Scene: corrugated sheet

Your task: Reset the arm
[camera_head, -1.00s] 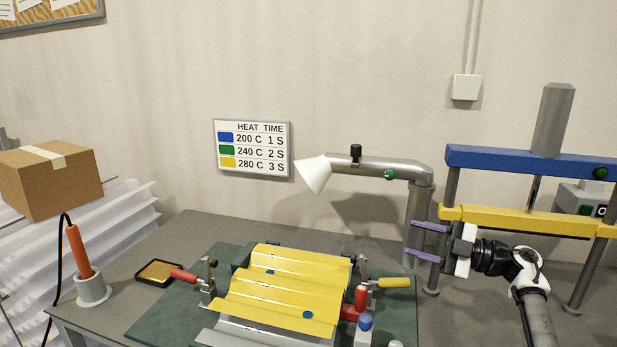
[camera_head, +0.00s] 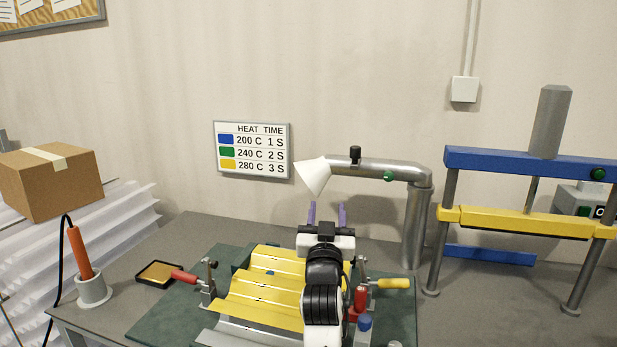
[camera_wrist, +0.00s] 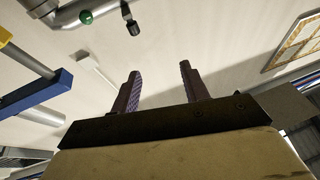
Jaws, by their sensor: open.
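My gripper (camera_head: 326,214) is in the middle of the head view, above the back of the yellow corrugated sheet (camera_head: 262,290). Its two purple fingers point up and away, apart from each other with nothing between them. In the wrist view my gripper (camera_wrist: 160,92) is also open and empty, with the wall behind it. My arm hides the right part of the sheet. The sheet lies on a dark green mat (camera_head: 150,325), beside toggle clamps with a red handle (camera_head: 184,276) and a yellow handle (camera_head: 394,283).
A grey pipe with a white nozzle (camera_head: 313,176) reaches over the table behind my gripper. A blue and yellow press frame (camera_head: 530,160) stands at the right. An orange-handled iron (camera_head: 79,252) in a holder, a shallow tray (camera_head: 158,273) and a cardboard box (camera_head: 52,182) are at the left.

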